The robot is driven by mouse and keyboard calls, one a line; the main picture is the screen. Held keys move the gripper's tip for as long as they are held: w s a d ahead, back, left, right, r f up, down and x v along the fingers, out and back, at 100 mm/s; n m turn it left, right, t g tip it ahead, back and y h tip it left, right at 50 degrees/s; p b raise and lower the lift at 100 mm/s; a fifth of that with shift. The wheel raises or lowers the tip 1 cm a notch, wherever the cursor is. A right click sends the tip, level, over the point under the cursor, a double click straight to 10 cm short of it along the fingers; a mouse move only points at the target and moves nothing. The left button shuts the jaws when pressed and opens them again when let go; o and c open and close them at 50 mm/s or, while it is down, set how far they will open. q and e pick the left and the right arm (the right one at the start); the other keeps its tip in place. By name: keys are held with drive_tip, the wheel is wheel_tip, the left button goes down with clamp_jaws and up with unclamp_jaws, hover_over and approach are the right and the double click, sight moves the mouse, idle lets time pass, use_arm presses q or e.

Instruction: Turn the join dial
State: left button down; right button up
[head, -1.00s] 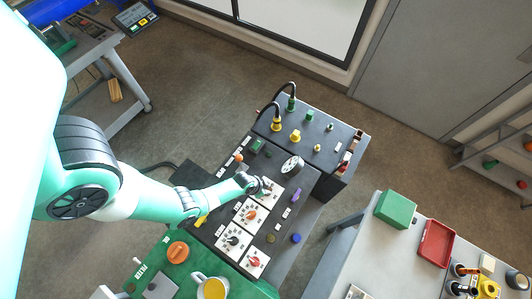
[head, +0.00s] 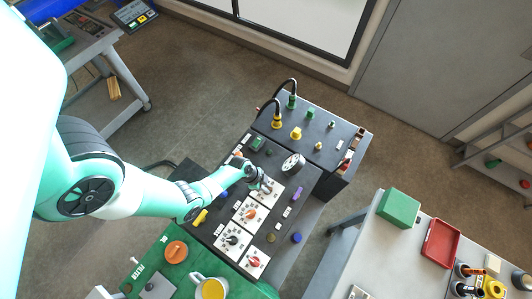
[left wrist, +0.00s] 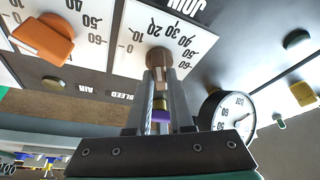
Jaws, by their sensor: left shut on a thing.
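The join dial is a white scale plate (head: 271,196) on the black panel, the last in a row of similar dials. In the left wrist view its plate (left wrist: 186,40) carries upside-down JOIN lettering and numbers, with a brown knob (left wrist: 158,57) in the middle. My left gripper (head: 265,188) is over this dial. In the left wrist view its two grey fingers (left wrist: 160,74) stand on either side of the knob and are shut on it. The fingers hide part of the knob, so its pointer setting cannot be read. My right gripper is not in view.
Beside the join dial are a dial with an orange knob (head: 250,214) and a round gauge (head: 293,162). A purple part (head: 298,194) and a yellow part (head: 200,216) sit nearby. Black cables (head: 280,84) arch over the panel's far end.

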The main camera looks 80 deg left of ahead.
use_arm(q)
drive_tip(key=shift+m+h+p, duration=0.4)
drive_tip(key=shift+m, duration=0.6)
drive_tip(key=shift+g, duration=0.3)
drive_tip(key=c, duration=0.8)
unclamp_jaws()
drive_tip(key=p+v, duration=1.1)
drive_tip(key=p, duration=0.1)
drive_tip(key=shift+a+r, duration=0.15)
drive_tip(key=shift+r, duration=0.15)
drive_tip(key=shift+s, duration=0.1)
